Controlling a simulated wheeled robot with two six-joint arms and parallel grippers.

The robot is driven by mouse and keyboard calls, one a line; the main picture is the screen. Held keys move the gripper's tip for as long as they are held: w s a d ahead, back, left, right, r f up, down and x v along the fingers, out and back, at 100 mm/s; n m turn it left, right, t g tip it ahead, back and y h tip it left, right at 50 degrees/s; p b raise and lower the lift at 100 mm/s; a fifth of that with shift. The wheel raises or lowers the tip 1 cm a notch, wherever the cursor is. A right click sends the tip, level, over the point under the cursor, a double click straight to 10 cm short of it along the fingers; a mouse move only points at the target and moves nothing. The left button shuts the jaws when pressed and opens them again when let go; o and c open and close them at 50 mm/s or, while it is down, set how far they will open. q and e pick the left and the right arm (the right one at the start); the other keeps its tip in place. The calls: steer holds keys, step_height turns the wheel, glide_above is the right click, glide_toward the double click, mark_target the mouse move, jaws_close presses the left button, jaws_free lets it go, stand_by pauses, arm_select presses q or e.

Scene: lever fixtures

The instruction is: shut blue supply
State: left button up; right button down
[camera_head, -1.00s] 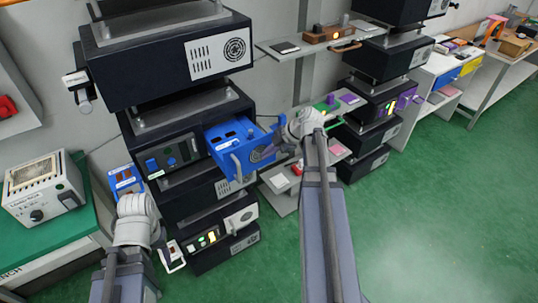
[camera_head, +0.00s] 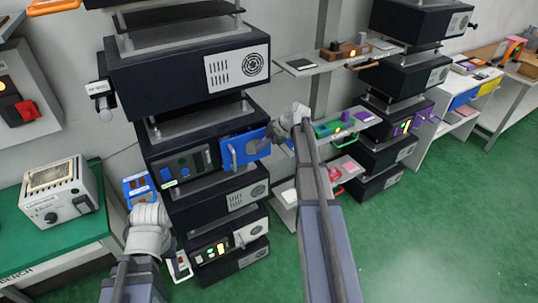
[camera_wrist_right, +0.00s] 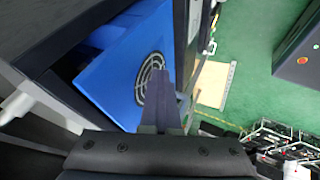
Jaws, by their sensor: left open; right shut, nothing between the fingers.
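In the right wrist view the fingers (camera_wrist_right: 163,98) overlap the grille; contact is unclear. My left gripper (camera_head: 148,208) is open at lower left, its fingers largely hidden.
A dark panel (camera_head: 188,165) with knobs sits left of the blue supply. A blue box (camera_head: 138,187) is beside the left gripper. A shelf (camera_head: 345,128) with small parts stands right of the rack. Green floor (camera_head: 440,230) is clear at right.

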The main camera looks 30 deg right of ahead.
mark_target(260, 138)
steer(key=w, duration=0.2)
steer(key=shift+w, duration=0.4)
steer(key=shift+w+r, duration=0.1)
arm_select(q)
steer(key=shift+s, duration=0.1)
arm_select(e)
steer(key=shift+w, duration=0.1)
